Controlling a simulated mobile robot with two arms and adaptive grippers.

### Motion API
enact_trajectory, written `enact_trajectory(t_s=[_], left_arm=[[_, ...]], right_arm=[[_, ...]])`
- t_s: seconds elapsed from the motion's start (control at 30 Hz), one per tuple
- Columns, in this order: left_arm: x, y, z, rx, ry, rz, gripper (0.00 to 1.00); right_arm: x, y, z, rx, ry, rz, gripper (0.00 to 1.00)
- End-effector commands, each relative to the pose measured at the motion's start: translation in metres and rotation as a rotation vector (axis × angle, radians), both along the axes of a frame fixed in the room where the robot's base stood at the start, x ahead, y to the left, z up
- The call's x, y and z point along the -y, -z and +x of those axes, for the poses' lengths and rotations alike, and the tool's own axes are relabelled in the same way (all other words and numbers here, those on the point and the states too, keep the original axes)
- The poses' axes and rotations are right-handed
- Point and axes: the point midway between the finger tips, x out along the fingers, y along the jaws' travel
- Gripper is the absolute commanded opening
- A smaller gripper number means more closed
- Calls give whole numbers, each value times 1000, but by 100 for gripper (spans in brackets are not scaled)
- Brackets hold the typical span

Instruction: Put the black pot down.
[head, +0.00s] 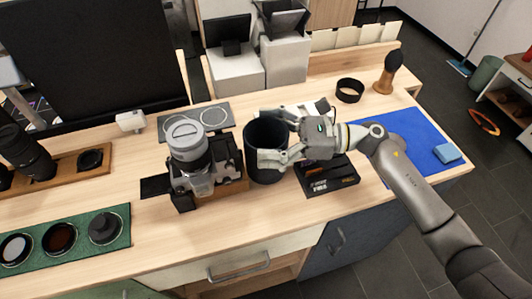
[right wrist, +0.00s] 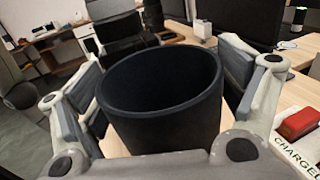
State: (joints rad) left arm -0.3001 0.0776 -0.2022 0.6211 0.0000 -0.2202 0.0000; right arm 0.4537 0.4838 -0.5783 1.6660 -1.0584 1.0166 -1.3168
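The black pot (head: 265,168) is a round, open-topped, upright cylinder between the camera and a black box on the wooden table. My right gripper (head: 272,137) reaches in from the right, with one finger on the far side of the pot and one on the near side. In the right wrist view, the pot (right wrist: 165,115) fills the space between the pads of the right gripper (right wrist: 165,92), which appear to press on its sides. The pot's base is low by the tabletop; I cannot tell whether it touches. My left gripper is not in view.
A silver camera (head: 195,165) stands close left of the pot. A black box (head: 328,178) lies close right. A grey mat (head: 197,118), a black ring (head: 350,90) and a blue mat (head: 410,135) lie around. Bare wood (head: 240,225) shows in front.

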Motion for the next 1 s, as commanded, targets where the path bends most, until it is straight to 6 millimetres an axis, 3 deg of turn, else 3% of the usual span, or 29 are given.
enact_trajectory(t_s=[0.03, 0.33, 0.67, 0.9, 1.0], left_arm=[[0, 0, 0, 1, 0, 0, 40], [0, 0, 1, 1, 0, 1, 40], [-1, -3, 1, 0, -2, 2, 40], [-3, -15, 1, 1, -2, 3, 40], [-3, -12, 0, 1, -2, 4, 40]], right_arm=[[0, 0, 0, 0, 0, 0, 76], [0, 0, 0, 1, 0, 0, 38], [0, -8, 0, 2, 0, 0, 38], [1, -42, 0, 5, 0, 0, 38], [6, -34, -16, -1, -1, -2, 38]])
